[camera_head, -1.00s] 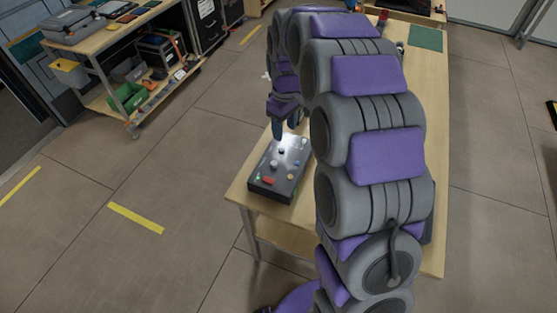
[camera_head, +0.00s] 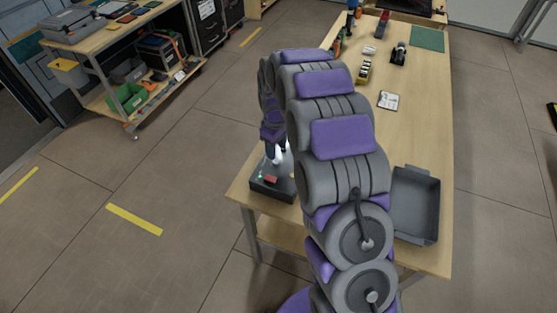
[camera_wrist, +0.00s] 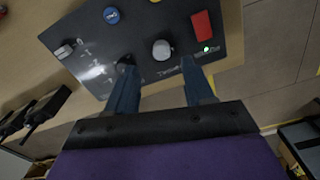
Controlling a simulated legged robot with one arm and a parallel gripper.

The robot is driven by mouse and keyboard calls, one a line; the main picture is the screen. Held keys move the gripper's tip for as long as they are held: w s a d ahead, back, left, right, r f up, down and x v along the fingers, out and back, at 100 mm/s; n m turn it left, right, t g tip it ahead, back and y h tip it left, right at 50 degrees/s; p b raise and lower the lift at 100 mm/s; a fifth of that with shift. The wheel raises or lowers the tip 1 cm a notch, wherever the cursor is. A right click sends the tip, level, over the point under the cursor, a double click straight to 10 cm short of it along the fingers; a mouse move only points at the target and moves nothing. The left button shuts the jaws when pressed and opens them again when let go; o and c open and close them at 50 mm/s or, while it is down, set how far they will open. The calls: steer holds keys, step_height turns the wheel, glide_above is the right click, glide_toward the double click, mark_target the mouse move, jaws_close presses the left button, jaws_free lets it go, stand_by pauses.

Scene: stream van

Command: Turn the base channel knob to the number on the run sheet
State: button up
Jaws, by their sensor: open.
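A dark control box (camera_head: 268,190) sits at the near left end of the wooden table, partly hidden behind my arm. In the wrist view its panel (camera_wrist: 95,65) carries a round silver-grey knob (camera_wrist: 161,49) with white lettering below it, too small to read. My gripper (camera_wrist: 158,64) is open, its two blue fingers pointing at the panel. The silver-grey knob shows between and slightly beyond the fingertips; I cannot tell whether they touch it. A white card with dark marks (camera_head: 388,100) lies on the table; its writing is unreadable.
The panel also has a blue knob (camera_wrist: 112,15), a red button (camera_wrist: 202,25), a lit green lamp (camera_wrist: 207,49) and a small grey lever (camera_wrist: 65,50). An empty grey tray (camera_head: 415,205) is right of my arm. The wooden table (camera_head: 425,120) is clear at mid-right.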

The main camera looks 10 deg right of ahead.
mark_target(276, 161)
steer(key=f, duration=0.1)
steer(key=a+f, duration=0.1)
steer(key=f, duration=0.1)
steer(key=f+b, duration=0.1)
steer(key=shift+a+f, duration=0.25)
steer(key=shift+a, duration=0.1)
steer(key=d, duration=0.1)
steer(key=d+f, duration=0.1)
steer(key=d, duration=0.1)
steer(key=shift+f, duration=0.3)
steer(key=shift+a, duration=1.25)
steer(key=shift+c, duration=2.2)
steer(key=shift+d, duration=0.7)
steer(key=c, duration=0.4)
steer(key=shift+a+r, duration=0.1)
steer(key=shift+a, duration=0.1)
jaws_close()
